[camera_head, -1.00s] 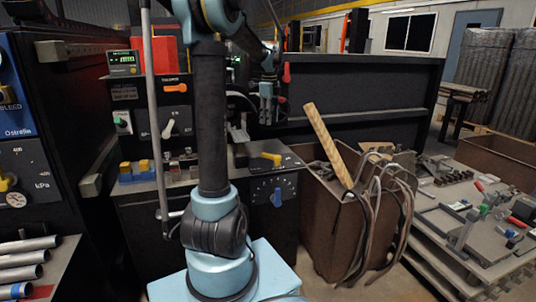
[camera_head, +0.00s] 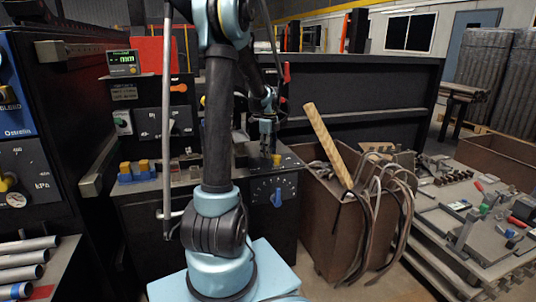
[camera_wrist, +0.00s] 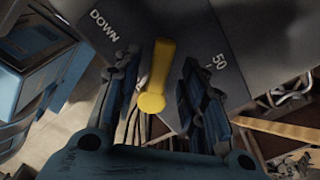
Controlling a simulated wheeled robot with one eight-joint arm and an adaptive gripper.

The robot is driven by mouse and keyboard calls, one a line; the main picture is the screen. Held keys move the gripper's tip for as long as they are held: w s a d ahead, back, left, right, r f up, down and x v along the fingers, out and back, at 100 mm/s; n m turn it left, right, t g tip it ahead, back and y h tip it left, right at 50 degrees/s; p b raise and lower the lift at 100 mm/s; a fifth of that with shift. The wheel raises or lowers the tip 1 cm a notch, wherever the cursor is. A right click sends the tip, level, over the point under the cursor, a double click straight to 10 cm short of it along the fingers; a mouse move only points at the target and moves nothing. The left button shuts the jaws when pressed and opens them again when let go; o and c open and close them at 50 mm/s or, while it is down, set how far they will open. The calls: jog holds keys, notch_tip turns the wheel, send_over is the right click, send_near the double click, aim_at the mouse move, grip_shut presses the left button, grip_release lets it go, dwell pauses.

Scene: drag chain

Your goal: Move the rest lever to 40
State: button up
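A yellow lever (camera_wrist: 158,76) stands out from a dark panel in the wrist view, between a "DOWN" mark on its left and a "50" mark on its right. My gripper (camera_wrist: 158,68) is open, with one finger on each side of the lever and a gap on both sides. In the head view my gripper (camera_head: 267,145) is over the sloped top of the machine console, and it hides most of the yellow lever (camera_head: 277,160). I cannot read a "rest" label or see a 40 mark.
A blue knob (camera_head: 278,197) with a dial is on the console front below the lever. A brown bin (camera_head: 325,235) with hanging hoses and a wooden plank (camera_head: 327,143) stands close on the right. Yellow and blue blocks (camera_head: 134,172) sit at the console's left.

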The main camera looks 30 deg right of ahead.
jog(key=shift+f, duration=0.65)
jog(key=shift+c, duration=0.5)
grip_shut()
